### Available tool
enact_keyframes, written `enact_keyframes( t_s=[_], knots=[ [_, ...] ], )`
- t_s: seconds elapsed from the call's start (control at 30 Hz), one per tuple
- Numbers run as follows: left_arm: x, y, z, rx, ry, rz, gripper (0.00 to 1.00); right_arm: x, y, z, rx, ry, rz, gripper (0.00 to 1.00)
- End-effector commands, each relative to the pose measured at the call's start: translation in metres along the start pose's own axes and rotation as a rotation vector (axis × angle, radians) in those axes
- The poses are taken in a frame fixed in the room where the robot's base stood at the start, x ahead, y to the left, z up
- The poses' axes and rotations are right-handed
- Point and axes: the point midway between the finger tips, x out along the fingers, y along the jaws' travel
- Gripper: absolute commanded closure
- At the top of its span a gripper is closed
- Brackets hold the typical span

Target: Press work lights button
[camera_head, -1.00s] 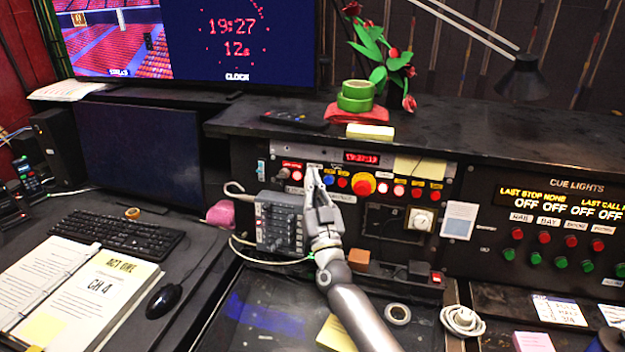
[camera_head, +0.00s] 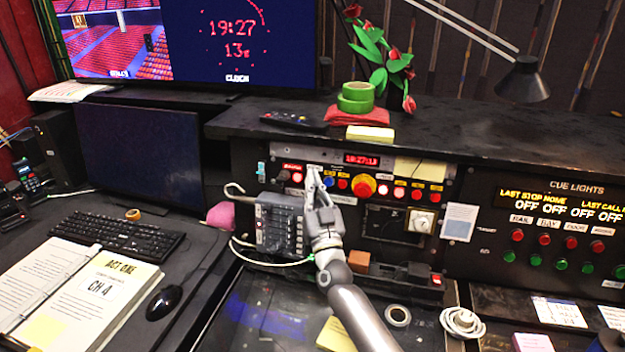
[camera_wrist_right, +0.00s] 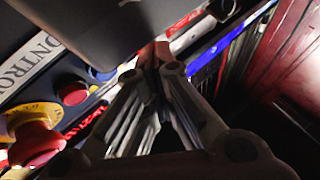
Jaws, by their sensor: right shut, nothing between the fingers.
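My right gripper (camera_head: 313,172) is shut and empty, its fingertips up at the left part of the control panel (camera_head: 340,212). A lit red button (camera_head: 297,177) shows just left of the fingertips. A blue button (camera_head: 328,181) and a red button (camera_head: 342,183) show just right of them. The labels are too small to read, so I cannot tell which button is the work lights one. The fingers hide part of the panel, and contact cannot be told. In the right wrist view the closed fingertips (camera_wrist_right: 157,62) point at the panel. My left gripper is not in view.
A big red knob on a yellow ring (camera_head: 363,185) sits farther right, followed by several lit and red buttons. A grey switch box (camera_head: 280,224) stands below left of the gripper. The cue lights panel (camera_head: 560,225) is at right. Tape rolls (camera_head: 356,95) sit on the shelf.

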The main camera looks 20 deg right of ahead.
Motion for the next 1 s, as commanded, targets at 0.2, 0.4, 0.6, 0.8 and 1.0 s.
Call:
enact_keyframes(
  t_s=[0.2, 0.4, 0.6, 0.8, 1.0],
  knots=[
    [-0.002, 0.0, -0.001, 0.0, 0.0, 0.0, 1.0, -0.001, -0.001, -0.001, 0.001, -0.002, 0.0, 1.0],
    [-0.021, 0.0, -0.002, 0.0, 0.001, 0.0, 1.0, -0.013, -0.011, -0.012, 0.002, -0.004, -0.001, 1.0],
    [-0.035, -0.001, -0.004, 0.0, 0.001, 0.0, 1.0, -0.027, -0.021, -0.022, 0.003, -0.003, 0.0, 1.0],
    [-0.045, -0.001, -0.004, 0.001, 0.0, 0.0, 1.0, -0.039, -0.029, -0.029, 0.002, -0.003, -0.001, 1.0],
    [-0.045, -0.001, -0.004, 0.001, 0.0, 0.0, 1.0, -0.043, -0.031, -0.03, 0.001, -0.001, -0.001, 1.0]
  ],
)
